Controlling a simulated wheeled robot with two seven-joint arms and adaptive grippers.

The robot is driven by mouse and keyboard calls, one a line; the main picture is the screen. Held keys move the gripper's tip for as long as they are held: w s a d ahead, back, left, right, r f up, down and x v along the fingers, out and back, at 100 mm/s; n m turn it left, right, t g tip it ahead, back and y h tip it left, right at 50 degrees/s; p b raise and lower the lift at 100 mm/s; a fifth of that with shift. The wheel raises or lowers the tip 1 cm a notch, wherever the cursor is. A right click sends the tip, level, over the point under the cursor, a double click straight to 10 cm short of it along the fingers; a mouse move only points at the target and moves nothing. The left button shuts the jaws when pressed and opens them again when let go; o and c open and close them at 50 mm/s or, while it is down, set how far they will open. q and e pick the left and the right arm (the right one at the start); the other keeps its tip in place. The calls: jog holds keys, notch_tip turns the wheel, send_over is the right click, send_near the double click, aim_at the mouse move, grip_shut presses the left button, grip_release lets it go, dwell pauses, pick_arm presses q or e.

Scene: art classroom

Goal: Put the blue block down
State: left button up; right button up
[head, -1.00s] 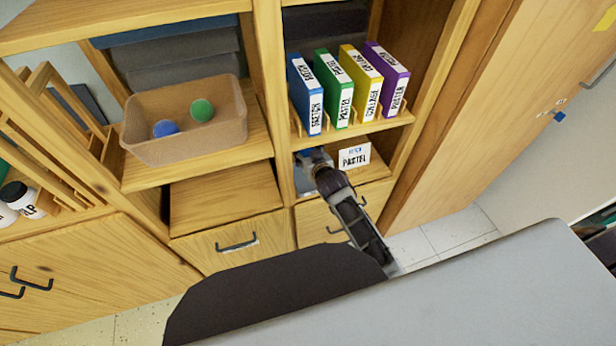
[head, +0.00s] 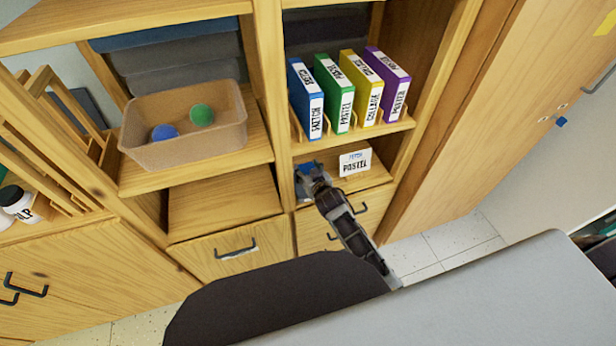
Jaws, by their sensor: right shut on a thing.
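My right gripper (head: 312,182) reaches into the low compartment under the row of books. It is shut on the blue block (head: 304,167), of which only a small part shows past the fingers. The block is close to the compartment's left upright; I cannot tell whether it touches the shelf board (head: 345,185). My left gripper is out of view.
A white card reading PASTEL (head: 355,162) stands just right of the gripper. Blue (head: 304,98), green, yellow and purple books stand on the shelf above. A tan bin (head: 190,142) with a blue and a green ball is at left. Drawers are below.

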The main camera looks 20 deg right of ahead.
jog(key=shift+f, duration=0.45)
jog(key=shift+f+b, duration=0.3)
jog(key=shift+f, duration=0.9)
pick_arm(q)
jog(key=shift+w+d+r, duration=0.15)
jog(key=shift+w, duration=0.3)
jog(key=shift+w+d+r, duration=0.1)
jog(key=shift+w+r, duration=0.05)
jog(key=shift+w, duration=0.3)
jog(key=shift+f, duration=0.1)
pick_arm(e)
jog(key=shift+f, duration=0.2)
jog(key=o, duration=0.7)
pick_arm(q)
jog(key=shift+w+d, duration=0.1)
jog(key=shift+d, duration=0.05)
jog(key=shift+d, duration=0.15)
